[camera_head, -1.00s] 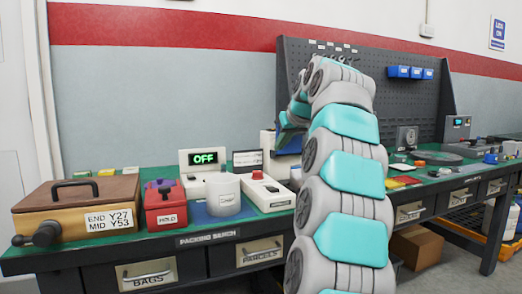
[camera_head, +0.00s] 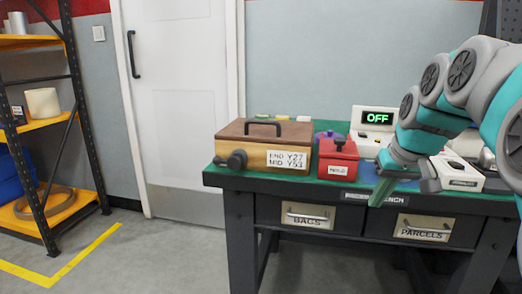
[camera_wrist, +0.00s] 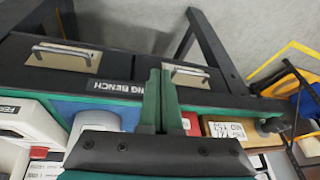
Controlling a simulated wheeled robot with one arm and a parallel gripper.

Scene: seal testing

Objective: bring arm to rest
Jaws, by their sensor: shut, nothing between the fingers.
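My gripper (camera_head: 382,190) hangs at the front edge of the packing bench (camera_head: 275,183), on the right of the head view. Its fingers point down and are shut with nothing between them. In the wrist view the two green fingers (camera_wrist: 160,82) lie close together, over the bench's front edge. My arm bends down from the right and covers part of the bench top behind it.
A wooden box (camera_head: 240,155) with a black handle and a red HOLD box (camera_head: 338,165) stand left of my gripper. A display reading OFF (camera_head: 378,118) is behind. Left are a white door (camera_head: 180,100), a shelf rack (camera_head: 75,105) and open floor.

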